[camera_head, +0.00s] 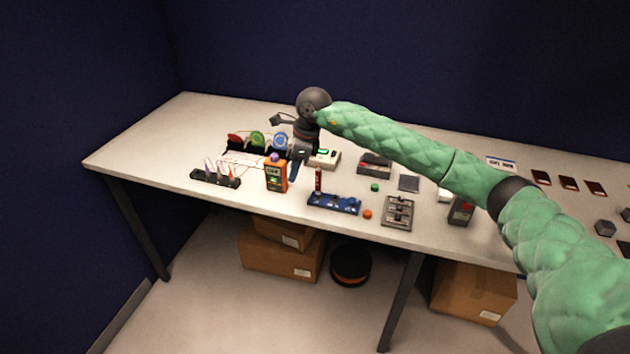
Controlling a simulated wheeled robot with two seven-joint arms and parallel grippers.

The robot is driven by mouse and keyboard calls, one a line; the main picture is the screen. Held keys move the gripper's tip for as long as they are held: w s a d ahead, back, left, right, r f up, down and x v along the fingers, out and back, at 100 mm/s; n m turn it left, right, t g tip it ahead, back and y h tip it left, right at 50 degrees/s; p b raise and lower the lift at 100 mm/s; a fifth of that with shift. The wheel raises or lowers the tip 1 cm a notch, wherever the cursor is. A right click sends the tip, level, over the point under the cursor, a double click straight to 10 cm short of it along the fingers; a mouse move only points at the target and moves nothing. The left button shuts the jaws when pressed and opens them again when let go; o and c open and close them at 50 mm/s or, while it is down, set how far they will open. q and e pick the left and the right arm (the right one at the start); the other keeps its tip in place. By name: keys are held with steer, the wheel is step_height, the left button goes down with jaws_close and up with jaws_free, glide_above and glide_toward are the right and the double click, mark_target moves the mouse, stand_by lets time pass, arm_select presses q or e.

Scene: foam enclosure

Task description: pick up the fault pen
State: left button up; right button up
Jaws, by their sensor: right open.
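No label lets me tell for sure which thing is the fault pen. A slim red-brown upright stick (318,180) stands at the left end of a blue board (335,204) near the table's front edge. A dark strip (214,180) further left holds several pale upright pen-like pieces (218,168). My right gripper (295,165) reaches in from the right and points down. It is open, with nothing seen between its fingers. It hangs between the orange meter and the red-brown stick, close to both in the picture. My left gripper is not in view.
An orange meter (276,175) stands just left of the gripper. Red, green and blue round pieces (257,139) stand behind it with thin wires. A grey panel (398,212), a green button (374,187) and an orange ball (367,214) lie to the right. The table's left end (150,140) is clear.

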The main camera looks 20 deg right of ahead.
mark_target(318, 170)
steer(key=d+h, duration=0.1)
steer(key=d, duration=0.1)
steer(key=d+h, duration=0.1)
steer(key=d, duration=0.1)
steer(key=d+h, duration=0.1)
steer(key=d, duration=0.1)
steer(key=shift+w+d+r+g, duration=0.25)
steer(key=shift+w+r+g, duration=0.05)
steer(key=shift+w, duration=0.05)
steer(key=shift+d+f, duration=0.15)
steer(key=shift+d, duration=0.05)
steer(key=shift+f+p, duration=0.75)
steer(key=shift+f, duration=0.55)
step_height(318, 170, down, 4)
steer(key=p, duration=0.3)
steer(key=shift+w+r, duration=0.15)
steer(key=shift+r, duration=0.1)
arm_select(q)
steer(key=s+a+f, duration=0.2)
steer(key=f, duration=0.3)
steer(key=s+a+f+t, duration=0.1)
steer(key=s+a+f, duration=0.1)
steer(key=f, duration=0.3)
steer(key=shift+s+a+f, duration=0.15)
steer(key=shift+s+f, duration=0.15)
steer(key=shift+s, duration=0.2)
arm_select(e)
steer(key=shift+d+f, duration=0.1)
steer(key=shift+f, duration=0.7)
